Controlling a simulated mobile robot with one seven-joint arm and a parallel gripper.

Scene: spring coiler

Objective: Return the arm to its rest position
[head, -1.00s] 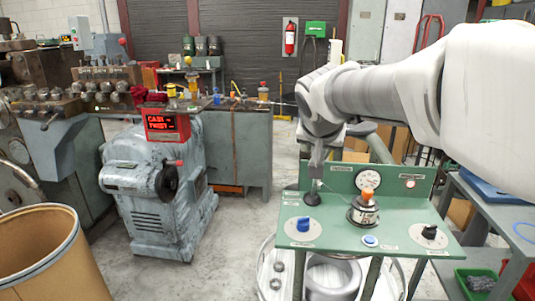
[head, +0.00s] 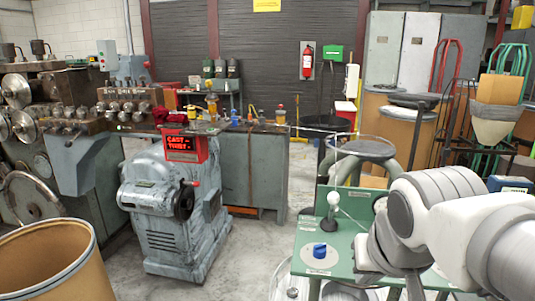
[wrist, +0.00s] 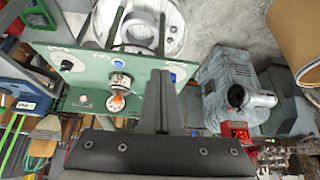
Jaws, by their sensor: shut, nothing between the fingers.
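My arm (head: 440,225) reaches in from the lower right of the head view and covers much of the green control stand (head: 262,262). My gripper is not seen in that view. In the wrist view my gripper (wrist: 166,82) is shut and empty, its fingers together in front of the green stand (wrist: 85,70). A gauge-like fitting with an orange top (wrist: 117,101) shows beside the fingers on the stand. A blue knob (head: 319,250) and a pale round-topped lever (head: 333,200) stand on the panel's left part in the head view.
A grey machine with a red lit display (head: 182,147) stands left of the stand, with open floor (head: 240,270) between. A brown drum (head: 50,255) is at the lower left. Drums and a red hand truck (head: 447,65) stand behind on the right.

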